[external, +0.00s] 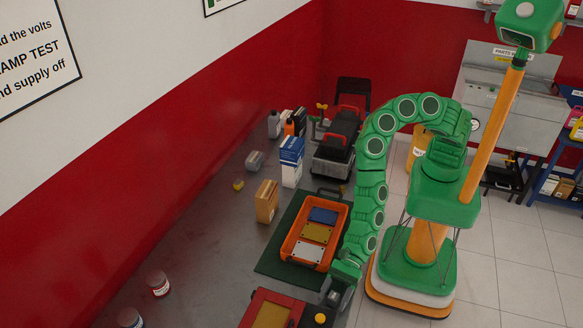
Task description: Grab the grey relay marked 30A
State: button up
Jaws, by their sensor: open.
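I cannot make out a grey relay marked 30A for certain; no such marking is readable at this size. A small grey object (255,160) lies on the dark bench near the red wall, but I cannot tell what it is.
An orange tray (290,247) with blue, yellow and white panels sits on a dark green mat (273,268). Bare bench lies left (205,245), with two jars.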

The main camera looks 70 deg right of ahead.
jog(key=c, duration=1)
jog(key=shift+r, duration=0.1)
jog(key=shift+c, duration=0.2)
